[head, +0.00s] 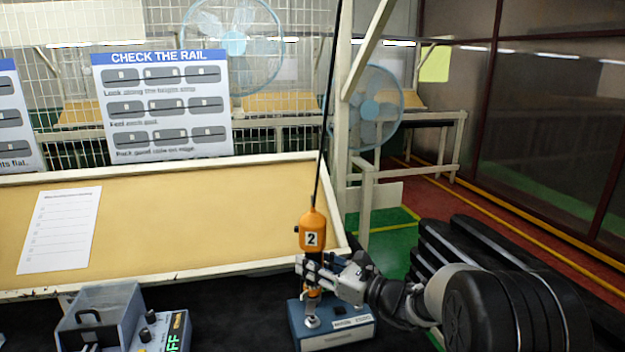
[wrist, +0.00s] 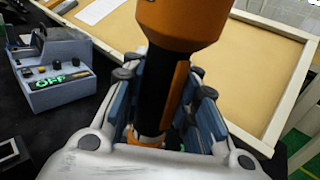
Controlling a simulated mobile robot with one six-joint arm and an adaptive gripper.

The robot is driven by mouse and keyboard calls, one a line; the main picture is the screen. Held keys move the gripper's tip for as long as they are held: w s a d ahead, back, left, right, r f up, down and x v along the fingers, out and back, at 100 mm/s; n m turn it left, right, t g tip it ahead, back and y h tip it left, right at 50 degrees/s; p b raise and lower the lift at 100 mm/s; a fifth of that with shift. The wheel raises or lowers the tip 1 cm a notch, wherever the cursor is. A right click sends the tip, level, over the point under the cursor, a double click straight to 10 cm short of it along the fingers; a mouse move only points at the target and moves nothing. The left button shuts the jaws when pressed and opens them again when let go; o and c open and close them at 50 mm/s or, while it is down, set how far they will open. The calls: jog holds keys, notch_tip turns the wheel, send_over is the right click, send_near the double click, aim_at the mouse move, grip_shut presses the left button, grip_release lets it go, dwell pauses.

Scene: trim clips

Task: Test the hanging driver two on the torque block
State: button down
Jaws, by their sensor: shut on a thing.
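The orange hanging driver (head: 313,236) carries a "2" label and hangs upright from a dark cord in the head view. My gripper (head: 312,272) is shut around the driver's lower body. In the wrist view the driver (wrist: 180,25) stands between the two fingers of my gripper (wrist: 172,105), its black and orange grip between the pads. The blue-grey torque block (head: 335,325) sits on the dark bench directly below the driver. The driver's lower end is over or at the round fitting on top of the block; I cannot tell whether they touch.
A grey device (head: 125,318) with knobs and a green "OFF" display stands left of the block; it also shows in the wrist view (wrist: 55,75). A tan board (head: 190,215) with a paper sheet (head: 60,230) rises behind. Dark bench surface lies between device and block.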

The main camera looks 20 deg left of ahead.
jog(key=shift+f, duration=0.3)
